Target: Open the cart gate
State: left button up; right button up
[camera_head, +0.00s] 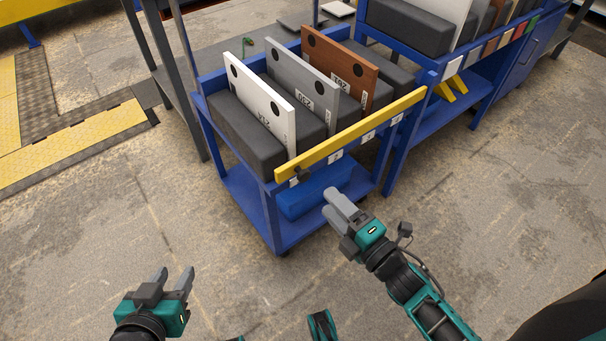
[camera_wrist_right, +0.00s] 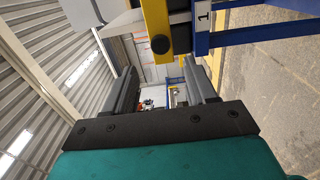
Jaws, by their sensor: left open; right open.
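The cart gate is a yellow bar (camera_head: 350,139) across the front top of the blue cart (camera_head: 262,205). A dark round knob (camera_head: 297,171) sits near its left end. In the right wrist view the yellow gate (camera_wrist_right: 157,30) shows close by, with its dark knob (camera_wrist_right: 161,44). My right gripper (camera_head: 335,206) is open and empty, in front of and below the gate's left end, apart from it. My left gripper (camera_head: 173,279) is open and empty, low at the left over the floor, well away from the cart.
White (camera_head: 262,103), grey (camera_head: 303,86) and brown (camera_head: 341,72) boards stand between dark foam blocks on the cart. A blue bin (camera_head: 310,190) sits on its lower shelf. Another blue rack (camera_head: 455,75) stands at the right. The floor in front is clear.

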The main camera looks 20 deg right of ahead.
aim_at(306, 178)
jog(key=b+x, duration=0.1)
jog(key=x, duration=0.9)
jog(key=shift+w+f, duration=0.1)
jog(key=shift+w, duration=0.05)
jog(key=shift+c, duration=0.7)
grip_shut()
